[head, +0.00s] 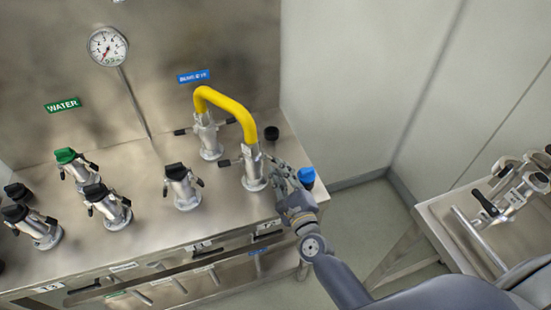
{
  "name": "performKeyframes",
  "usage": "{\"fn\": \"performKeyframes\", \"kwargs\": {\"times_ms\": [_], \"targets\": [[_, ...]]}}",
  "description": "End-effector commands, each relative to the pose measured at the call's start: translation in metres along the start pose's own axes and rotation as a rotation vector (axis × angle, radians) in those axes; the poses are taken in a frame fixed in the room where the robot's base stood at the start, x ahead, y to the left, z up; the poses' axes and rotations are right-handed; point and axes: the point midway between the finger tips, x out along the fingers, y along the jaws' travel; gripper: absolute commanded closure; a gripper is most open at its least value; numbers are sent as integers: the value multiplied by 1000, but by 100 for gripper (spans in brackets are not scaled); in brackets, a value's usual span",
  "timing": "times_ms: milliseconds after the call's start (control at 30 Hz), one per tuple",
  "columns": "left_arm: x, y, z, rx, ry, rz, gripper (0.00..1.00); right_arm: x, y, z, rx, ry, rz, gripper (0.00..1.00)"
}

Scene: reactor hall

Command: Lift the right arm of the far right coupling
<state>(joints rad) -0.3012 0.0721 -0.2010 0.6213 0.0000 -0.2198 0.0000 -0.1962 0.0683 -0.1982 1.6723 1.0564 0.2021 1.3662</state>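The far right coupling (253,170) is a silver upright fitting at the front right of the steel bench. One end of the yellow hose (228,104) is seated on it. Its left arm, a black-tipped lever, sticks out to the left. Its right arm is mostly hidden at my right gripper (279,172). That gripper is close to the coupling's right side, with its fingers toward it. Whether the fingers touch the arm or are closed on it cannot be made out. My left gripper is not in view.
The hose's other end is on a second coupling (209,138) behind. A blue cap (307,177) stands right beside my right gripper, and a black cap (271,133) behind it. Several capped couplings stand left. A side table (451,232) with metal parts is at right.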

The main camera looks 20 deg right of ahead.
Motion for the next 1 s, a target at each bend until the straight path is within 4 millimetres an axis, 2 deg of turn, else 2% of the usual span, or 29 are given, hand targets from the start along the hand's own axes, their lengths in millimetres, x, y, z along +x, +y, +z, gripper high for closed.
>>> {"fn": "performKeyframes", "kwargs": {"times_ms": [100, 333, 700, 767, 800, 1000], "targets": [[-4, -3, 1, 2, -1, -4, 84, 21, -1, 2, -1, -2, 0, 84], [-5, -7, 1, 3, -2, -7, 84, 43, 1, 0, -1, -1, 2, 84], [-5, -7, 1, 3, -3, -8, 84, 47, 1, 0, -1, -1, 2, 84], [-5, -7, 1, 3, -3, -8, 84, 47, 1, 0, -1, -1, 2, 98], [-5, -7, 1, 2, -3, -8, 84, 47, 1, 0, -1, -1, 2, 100], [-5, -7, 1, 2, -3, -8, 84, 47, 1, 0, -2, -1, 2, 100]]}}
